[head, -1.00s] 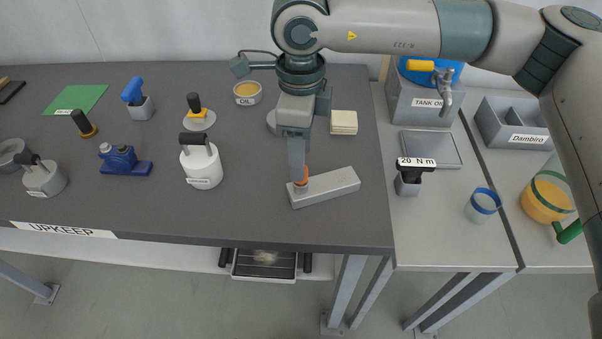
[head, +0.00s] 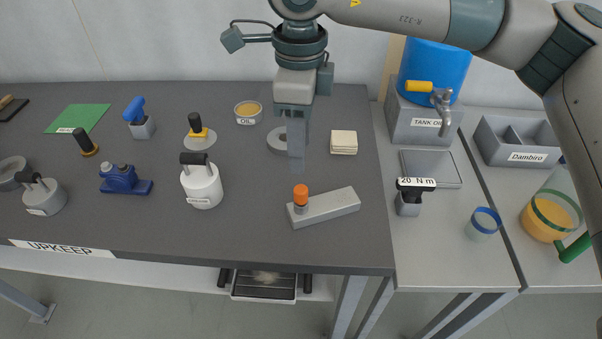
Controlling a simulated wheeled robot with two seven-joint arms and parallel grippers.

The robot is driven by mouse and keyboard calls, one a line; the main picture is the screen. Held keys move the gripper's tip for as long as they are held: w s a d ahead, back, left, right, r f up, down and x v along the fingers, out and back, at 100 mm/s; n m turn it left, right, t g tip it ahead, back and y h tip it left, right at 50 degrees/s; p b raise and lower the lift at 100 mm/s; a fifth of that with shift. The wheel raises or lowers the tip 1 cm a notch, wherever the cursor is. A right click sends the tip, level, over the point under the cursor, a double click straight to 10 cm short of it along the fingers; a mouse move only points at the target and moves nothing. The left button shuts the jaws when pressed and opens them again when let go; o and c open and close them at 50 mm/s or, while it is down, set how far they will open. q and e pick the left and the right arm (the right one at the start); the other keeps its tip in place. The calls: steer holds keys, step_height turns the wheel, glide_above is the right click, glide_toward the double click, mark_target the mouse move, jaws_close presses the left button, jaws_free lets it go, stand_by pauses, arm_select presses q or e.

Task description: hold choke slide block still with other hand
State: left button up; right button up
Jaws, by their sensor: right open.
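The block, a light grey bar (head: 328,206), lies on the dark table near its front right, angled up to the right. An orange-capped grey peg (head: 301,198) stands at its left end; I take this bar to be the choke slide block. My right gripper (head: 296,167) points down above and behind the peg, apart from it and from the bar. Its fingers are seen edge-on, and nothing is held in them. My left gripper is not in view.
The dark table (head: 240,233) holds a white canister (head: 202,186) left of the bar, a beige pad stack (head: 343,142) behind it and a grey disc (head: 277,139). A torque tool (head: 409,196) stands on the lighter bench at right. Table space in front of the bar is clear.

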mark_target(300, 188)
steer(key=shift+r, duration=0.25)
steer(key=shift+f, duration=6)
